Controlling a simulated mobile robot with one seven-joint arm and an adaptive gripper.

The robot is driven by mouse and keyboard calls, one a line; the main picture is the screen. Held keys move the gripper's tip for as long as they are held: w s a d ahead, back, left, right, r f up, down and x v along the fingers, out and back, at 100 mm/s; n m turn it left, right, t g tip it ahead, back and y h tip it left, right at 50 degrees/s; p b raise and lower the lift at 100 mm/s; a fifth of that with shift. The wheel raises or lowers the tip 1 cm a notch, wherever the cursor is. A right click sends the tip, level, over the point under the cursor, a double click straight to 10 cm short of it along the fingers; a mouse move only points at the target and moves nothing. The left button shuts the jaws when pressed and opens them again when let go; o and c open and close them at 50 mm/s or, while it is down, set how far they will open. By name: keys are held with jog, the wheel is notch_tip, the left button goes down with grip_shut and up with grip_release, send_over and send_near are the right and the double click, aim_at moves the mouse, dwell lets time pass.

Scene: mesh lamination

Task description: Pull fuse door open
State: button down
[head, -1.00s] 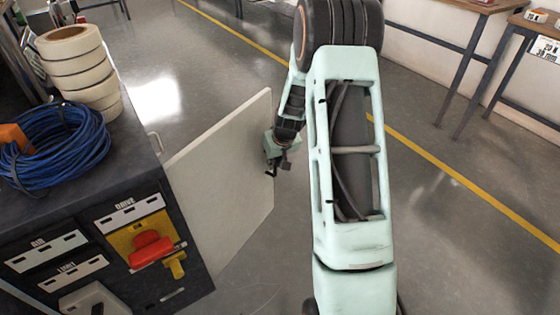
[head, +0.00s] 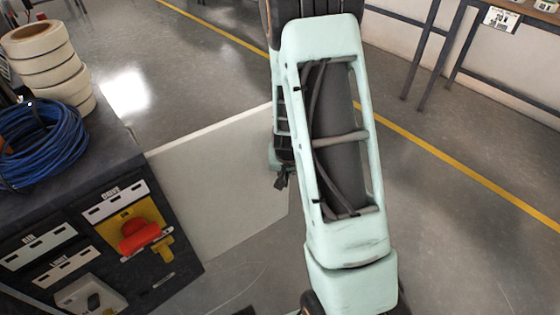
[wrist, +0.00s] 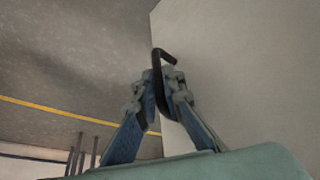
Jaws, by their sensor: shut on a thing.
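The fuse door (head: 222,190) is a pale panel swung out from the right edge of the dark cabinet, standing open in the head view. In the wrist view the door (wrist: 250,75) fills the right side. Its black handle (wrist: 160,62) is a bent bar near the door's free edge. My gripper (wrist: 163,85) is shut on the handle, with a finger on each side of it. In the head view my gripper (head: 281,178) is at the door's free edge, partly hidden by my arm.
The cabinet (head: 188,252) carries a red and yellow drive switch (head: 142,236). A blue cable coil (head: 42,142) and stacked tape rolls (head: 45,60) sit on top. Open grey floor with a yellow line (head: 440,160) lies to the right. Benches stand at the far wall.

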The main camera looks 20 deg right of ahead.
jog(key=shift+m, duration=0.8)
jog(key=shift+s+d, duration=0.2)
jog(key=shift+s, duration=1.8)
jog(key=c, duration=2)
grip_release()
jog(key=shift+c, duration=0.2)
jog(key=v, duration=1.2)
jog(key=shift+a, duration=0.3)
